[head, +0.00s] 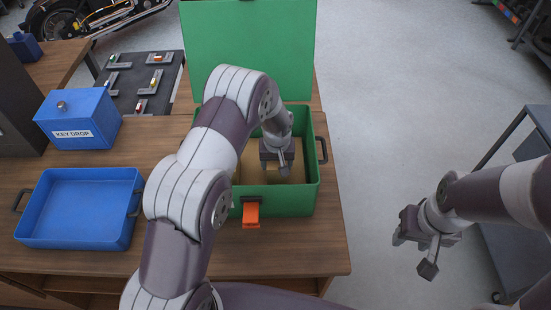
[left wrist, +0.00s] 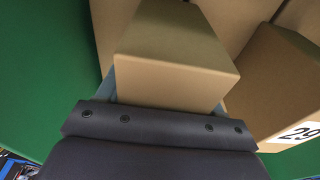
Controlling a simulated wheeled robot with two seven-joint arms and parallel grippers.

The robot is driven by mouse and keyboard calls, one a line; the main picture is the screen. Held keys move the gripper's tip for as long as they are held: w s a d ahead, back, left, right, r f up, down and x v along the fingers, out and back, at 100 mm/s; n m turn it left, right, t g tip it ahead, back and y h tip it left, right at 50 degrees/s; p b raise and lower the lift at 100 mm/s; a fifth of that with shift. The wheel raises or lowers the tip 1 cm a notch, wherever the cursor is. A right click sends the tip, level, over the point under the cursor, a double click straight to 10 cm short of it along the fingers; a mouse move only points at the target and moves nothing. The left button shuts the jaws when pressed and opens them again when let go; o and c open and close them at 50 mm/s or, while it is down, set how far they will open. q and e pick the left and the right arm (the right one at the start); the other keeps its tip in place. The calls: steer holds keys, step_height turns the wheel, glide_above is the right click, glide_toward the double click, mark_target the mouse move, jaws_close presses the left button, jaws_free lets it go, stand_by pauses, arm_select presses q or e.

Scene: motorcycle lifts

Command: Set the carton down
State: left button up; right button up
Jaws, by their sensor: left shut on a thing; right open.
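My left gripper (head: 277,162) reaches down inside the open green box (head: 289,203) on the wooden table. In the left wrist view it is shut on a plain brown carton (left wrist: 172,60), which sits between its fingers. Other brown cardboard shows right beside and beyond it, including a carton with a white "29" label (left wrist: 292,133). I cannot tell whether the held carton touches what is under it. In the head view my arm and gripper hide most of it. My right gripper (head: 418,243) is open and empty over the floor at the right.
The green lid (head: 248,45) stands up at the box's back. An orange latch (head: 251,214) hangs at its front. A blue tray (head: 78,235) and a blue key drop box (head: 80,117) stand to the left. A grey cart (head: 515,150) is at the right.

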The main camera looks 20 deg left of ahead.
arm_select(q)
steer(key=shift+f, duration=0.1)
steer(key=shift+s, duration=0.25)
steer(key=o, duration=0.9)
steer(key=shift+f+b, duration=0.1)
steer(key=shift+b, duration=0.2)
steer(key=shift+c, duration=0.2)
steer(key=o, duration=0.3)
steer(key=shift+w, duration=0.1)
steer(key=shift+o, duration=0.2)
arm_select(e)
steer(key=shift+s+f, duration=0.1)
steer(key=shift+s, duration=0.05)
